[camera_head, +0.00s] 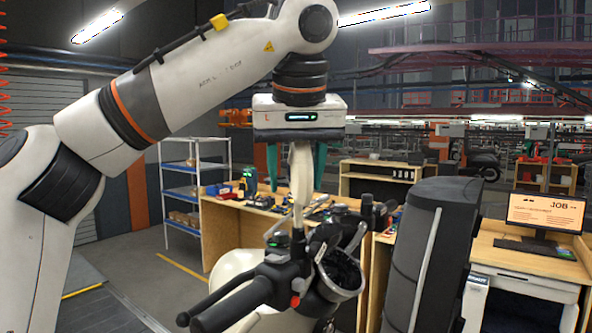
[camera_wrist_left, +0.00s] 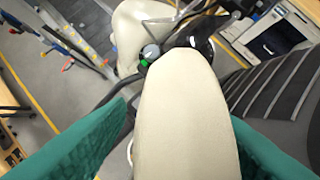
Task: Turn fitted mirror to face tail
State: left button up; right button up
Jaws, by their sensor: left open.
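The fitted mirror (camera_head: 301,172) is a cream, rounded piece on a thin stem rising from the scooter's handlebar (camera_head: 235,303). It stands upright, seen nearly edge-on in the head view. My left gripper (camera_head: 297,172) is above it, pointing down, with its green fingers open on either side of the mirror. In the left wrist view the mirror (camera_wrist_left: 185,115) fills the middle between the two fingers, with space visible beside the left finger; contact at the right finger is hard to tell. My right gripper is not in view.
A tall dark padded shape (camera_head: 428,250) stands right of the handlebar. A workbench (camera_head: 225,215) with tools is behind, and a desk with a monitor (camera_head: 545,212) is at right. A shelf rack (camera_head: 195,190) stands back left. Floor left of the scooter looks clear.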

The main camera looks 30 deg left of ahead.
pick_arm(q)
jog(key=shift+w+f, duration=0.1)
jog(key=shift+w, duration=0.05)
jog(key=shift+c, duration=0.7)
jog(key=c, duration=0.9)
jog(key=shift+a, duration=0.1)
grip_shut()
jog(key=shift+a+m+h, duration=0.35)
jog(key=shift+m+h, duration=0.05)
jog(key=shift+m, duration=0.5)
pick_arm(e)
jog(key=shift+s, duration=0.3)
pick_arm(q)
jog(key=shift+a+m+t+h, duration=0.3)
jog(key=shift+a+m, duration=0.05)
jog(key=shift+m, duration=0.55)
